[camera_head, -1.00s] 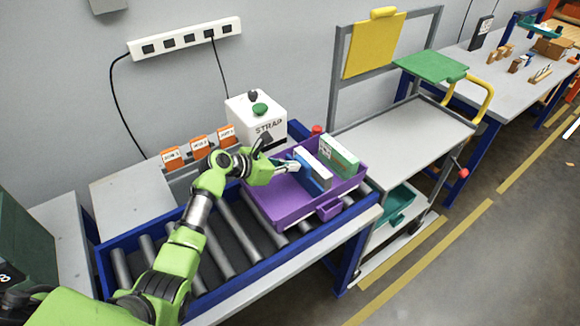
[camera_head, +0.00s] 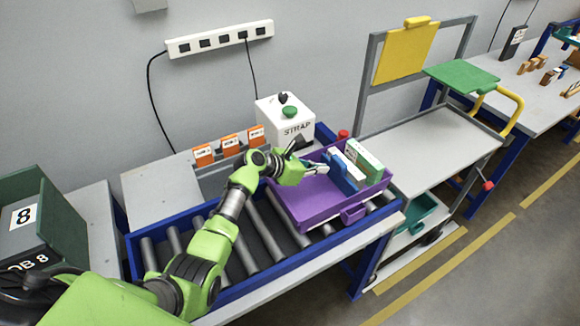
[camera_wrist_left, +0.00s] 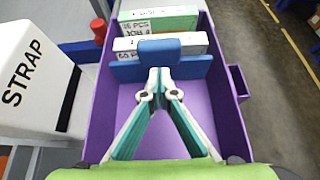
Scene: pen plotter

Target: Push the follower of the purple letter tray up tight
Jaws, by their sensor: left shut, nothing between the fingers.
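The purple letter tray (camera_head: 300,213) sits on the roller table. Its blue follower (camera_head: 341,174) stands across the tray and shows in the left wrist view (camera_wrist_left: 158,50). A white box (camera_wrist_left: 190,40) and a green box (camera_wrist_left: 160,18) stand in the tray on the follower's far side; they also show in the head view. My left gripper (camera_wrist_left: 160,76) is inside the tray, shut and empty, with its fingertips at the near face of the follower. I cannot tell if they touch it, or if the follower meets the white box. My right gripper is out of view.
The white STRAP machine (camera_head: 286,118) stands behind the tray, with a red knob (camera_head: 343,134) beside it. Orange cards (camera_head: 229,145) line the back. Bare rollers (camera_head: 262,238) lie left of the tray. A grey cart (camera_head: 430,145) stands right.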

